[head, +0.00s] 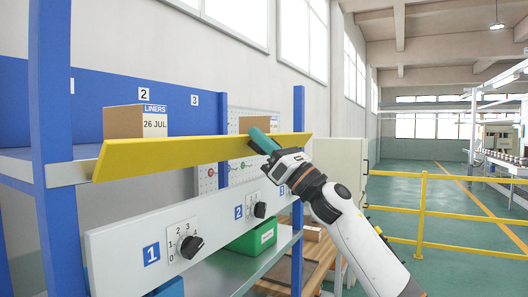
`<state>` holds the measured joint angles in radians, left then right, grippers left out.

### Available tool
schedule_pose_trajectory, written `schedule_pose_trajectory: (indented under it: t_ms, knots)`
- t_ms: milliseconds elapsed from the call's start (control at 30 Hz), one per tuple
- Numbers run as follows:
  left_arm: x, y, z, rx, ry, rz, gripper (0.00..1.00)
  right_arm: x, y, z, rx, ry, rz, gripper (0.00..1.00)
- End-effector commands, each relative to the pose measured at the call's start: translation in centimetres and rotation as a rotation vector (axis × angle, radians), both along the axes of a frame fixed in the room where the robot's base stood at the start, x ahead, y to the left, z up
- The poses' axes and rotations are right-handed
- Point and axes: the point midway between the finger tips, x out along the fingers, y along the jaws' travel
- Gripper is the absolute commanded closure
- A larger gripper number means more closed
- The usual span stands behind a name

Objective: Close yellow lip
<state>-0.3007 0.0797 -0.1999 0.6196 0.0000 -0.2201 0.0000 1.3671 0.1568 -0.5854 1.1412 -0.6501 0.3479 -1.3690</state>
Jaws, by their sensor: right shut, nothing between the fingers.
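The yellow lip (190,156) is a long flat bar along the front of the blue rack's upper shelf. Its face is tilted and it stands out from the shelf's front edge. My right gripper (262,139) is at the lip's right part, with its teal fingers shut and empty. The fingers overlap the lip's upper edge in the picture; I cannot tell whether they touch it. The left gripper is out of view.
A cardboard box (123,121) marked "LINERS 26 JUL" stands on the upper shelf behind the lip. Below is a white panel (215,228) with black knobs. A green bin (255,238) sits lower. Yellow railing (422,205) stands at right, with open floor beyond.

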Motion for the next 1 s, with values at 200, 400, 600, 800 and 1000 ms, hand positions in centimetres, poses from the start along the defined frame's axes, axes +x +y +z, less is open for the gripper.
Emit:
schedule_pose_trajectory:
  t_ms: [200, 400, 600, 800, 1000]
  knots:
    - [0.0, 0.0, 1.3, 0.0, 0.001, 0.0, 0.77, 0.4, 0.6, 1.4, -0.001, 0.002, 0.0, 1.0]
    - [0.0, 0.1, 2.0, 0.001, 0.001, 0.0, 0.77, 0.6, 0.9, 1.7, -0.092, 0.052, -0.003, 1.0]
    - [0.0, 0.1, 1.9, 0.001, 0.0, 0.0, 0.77, 0.6, 1.0, 1.6, -0.096, 0.057, 0.0, 1.0]
    - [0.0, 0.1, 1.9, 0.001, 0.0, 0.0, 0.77, 0.6, 1.0, 1.5, -0.096, 0.057, 0.0, 1.0]
    - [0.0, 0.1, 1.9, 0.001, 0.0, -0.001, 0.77, 0.7, 1.0, 1.5, -0.095, 0.057, 0.0, 1.0]
